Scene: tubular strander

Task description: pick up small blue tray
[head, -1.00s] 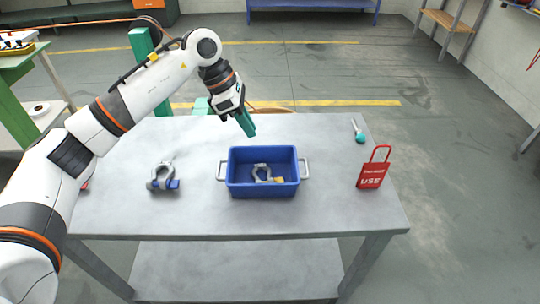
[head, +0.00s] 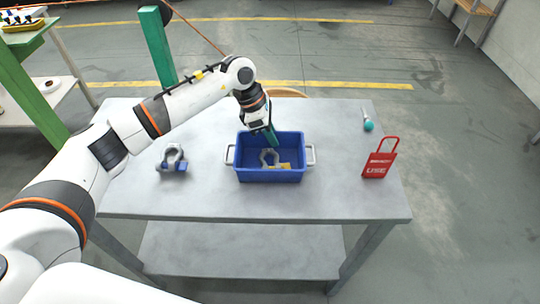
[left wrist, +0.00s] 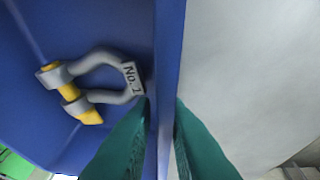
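The small blue tray (head: 270,176) stands on the grey table, with a grey handle at each end. Inside it lies a grey shackle (head: 268,157) with a yellow pin; it also shows in the left wrist view (left wrist: 105,75), marked "No.1". My left gripper (head: 272,134) is at the tray's far wall. In the left wrist view its two green fingers (left wrist: 162,105) are apart, one on each side of the blue wall (left wrist: 168,45); firm contact does not show. My right gripper is out of view.
Another grey shackle (head: 173,160) with a blue pin lies on the table (head: 330,200) left of the tray. The table front is clear.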

